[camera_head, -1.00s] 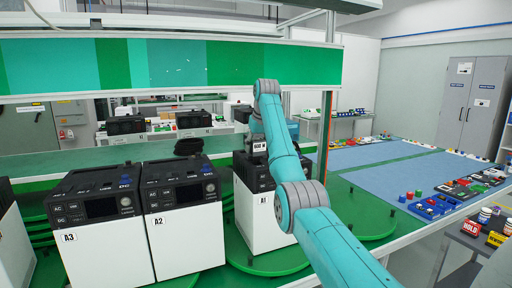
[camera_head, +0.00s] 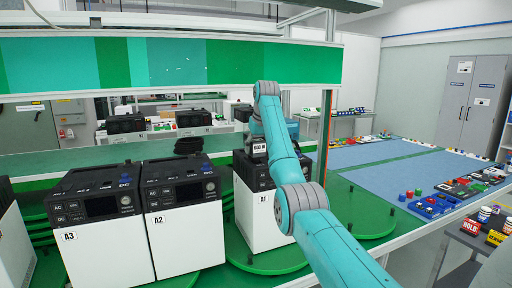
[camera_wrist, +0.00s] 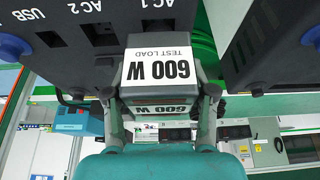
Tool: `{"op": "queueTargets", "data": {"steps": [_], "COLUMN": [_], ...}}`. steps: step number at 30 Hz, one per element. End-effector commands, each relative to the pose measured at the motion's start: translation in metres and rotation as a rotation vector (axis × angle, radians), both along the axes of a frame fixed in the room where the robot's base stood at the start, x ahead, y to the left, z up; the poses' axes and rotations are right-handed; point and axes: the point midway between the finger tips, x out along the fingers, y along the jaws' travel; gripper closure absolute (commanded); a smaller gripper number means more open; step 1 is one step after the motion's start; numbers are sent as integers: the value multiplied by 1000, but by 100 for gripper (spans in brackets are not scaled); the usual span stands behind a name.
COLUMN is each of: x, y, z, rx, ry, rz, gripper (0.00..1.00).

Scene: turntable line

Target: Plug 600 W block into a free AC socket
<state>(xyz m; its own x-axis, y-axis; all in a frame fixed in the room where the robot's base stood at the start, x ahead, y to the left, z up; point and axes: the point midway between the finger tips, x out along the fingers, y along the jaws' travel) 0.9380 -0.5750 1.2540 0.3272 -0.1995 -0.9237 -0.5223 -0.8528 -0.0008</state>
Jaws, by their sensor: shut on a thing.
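The 600 W block (camera_wrist: 163,68) is grey with white "600 W TEST LOAD" labels, upside down in the wrist view. My gripper (camera_wrist: 160,108) is shut on it, a finger on each side.
Another dark unit (camera_wrist: 262,45) stands close by at the right of the wrist view. Blue mats (camera_head: 365,188) lie to the right.

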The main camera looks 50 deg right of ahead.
Motion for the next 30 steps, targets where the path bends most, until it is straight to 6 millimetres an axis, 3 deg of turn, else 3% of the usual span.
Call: {"op": "queueTargets", "data": {"steps": [30], "x": [0], "y": [0], "z": [-15], "rx": [-2], "ry": [-3], "rz": [0], "gripper": [100]}}
